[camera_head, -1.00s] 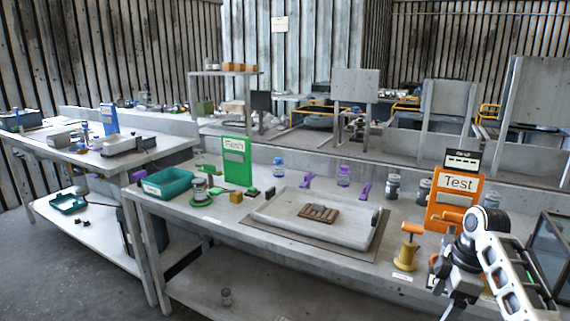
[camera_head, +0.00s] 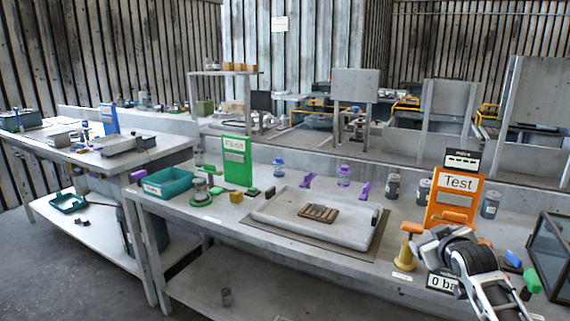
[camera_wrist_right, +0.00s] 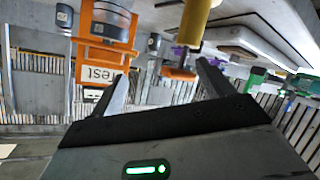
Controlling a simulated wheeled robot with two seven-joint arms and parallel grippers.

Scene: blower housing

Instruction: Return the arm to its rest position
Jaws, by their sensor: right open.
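My right arm comes in at the lower right of the head view. Its right gripper (camera_head: 422,240) is raised over the bench beside the yellow hand pump (camera_head: 404,254), in front of the orange Test stand (camera_head: 455,190). In the right wrist view, my right gripper (camera_wrist_right: 163,78) has its two fingers apart with nothing held between them. The pump's yellow body (camera_wrist_right: 194,18) and orange handle show beyond the fingers. The Test stand (camera_wrist_right: 98,52) appears upside down there, with a round grey part in it. My left gripper is not in view.
A grey tray (camera_head: 275,217) with a small brown slatted block lies on the bench mid-picture. A teal bin (camera_head: 168,184) and green stand (camera_head: 237,160) are farther left. A "0 bar" display (camera_head: 442,283) and dark glass-sided box (camera_head: 553,255) flank my right arm.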

